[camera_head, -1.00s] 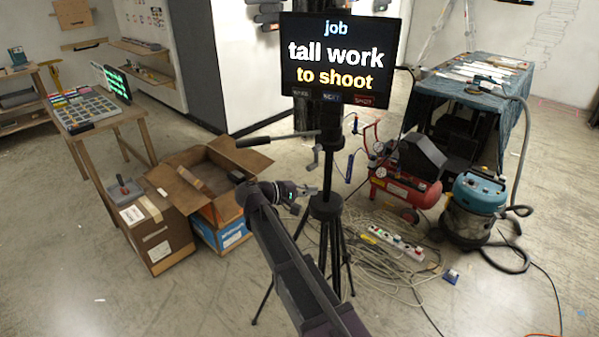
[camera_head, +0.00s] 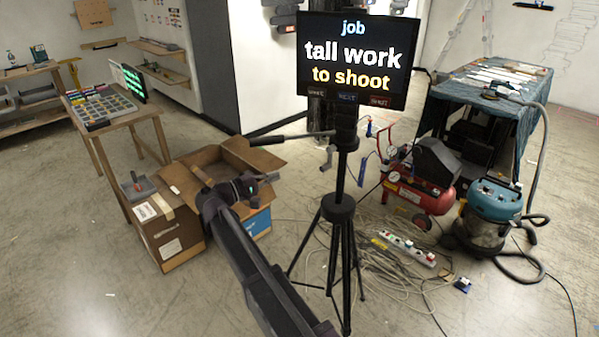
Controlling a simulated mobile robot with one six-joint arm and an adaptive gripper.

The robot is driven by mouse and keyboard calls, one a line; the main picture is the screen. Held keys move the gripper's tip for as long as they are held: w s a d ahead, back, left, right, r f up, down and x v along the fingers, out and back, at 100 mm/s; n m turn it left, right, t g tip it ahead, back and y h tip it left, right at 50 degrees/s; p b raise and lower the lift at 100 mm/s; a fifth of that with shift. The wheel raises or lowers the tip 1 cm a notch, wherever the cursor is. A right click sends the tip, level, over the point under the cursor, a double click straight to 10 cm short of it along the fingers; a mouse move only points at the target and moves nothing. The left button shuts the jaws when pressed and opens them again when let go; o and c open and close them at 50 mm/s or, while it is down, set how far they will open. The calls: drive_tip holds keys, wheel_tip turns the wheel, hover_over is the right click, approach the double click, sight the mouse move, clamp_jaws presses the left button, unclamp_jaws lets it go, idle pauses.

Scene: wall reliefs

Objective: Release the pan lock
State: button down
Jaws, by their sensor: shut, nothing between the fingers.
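A black tripod (camera_head: 340,211) stands in the middle with a monitor (camera_head: 352,60) on top, reading "job tall work to shoot". Its head (camera_head: 345,128) is under the monitor, with a long pan handle (camera_head: 283,139) reaching left. A small crank (camera_head: 328,158) sticks out to the left below the head. I cannot make out which part is the pan lock. My gripper (camera_head: 274,177) is shut and empty. In the picture it is left of the tripod column and below the pan handle, apart from the column.
An open cardboard box (camera_head: 245,157) is behind my gripper, with a closed carton (camera_head: 168,235) to the left. A red compressor (camera_head: 415,190), a blue vacuum (camera_head: 492,205) and a power strip (camera_head: 407,247) are at right. Cables lie around the tripod legs. Floor at front left is clear.

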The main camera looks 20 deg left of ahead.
drive_tip(key=w+d+r+p, duration=0.1)
drive_tip(key=w+d, duration=0.5)
drive_tip(key=d, duration=0.3)
drive_tip(key=shift+w+d, duration=0.2)
drive_tip(key=shift+d, duration=0.05)
drive_tip(key=shift+r, duration=0.1)
idle(0.3)
drive_tip(key=shift+d, duration=0.1)
drive_tip(key=shift+d, duration=0.15)
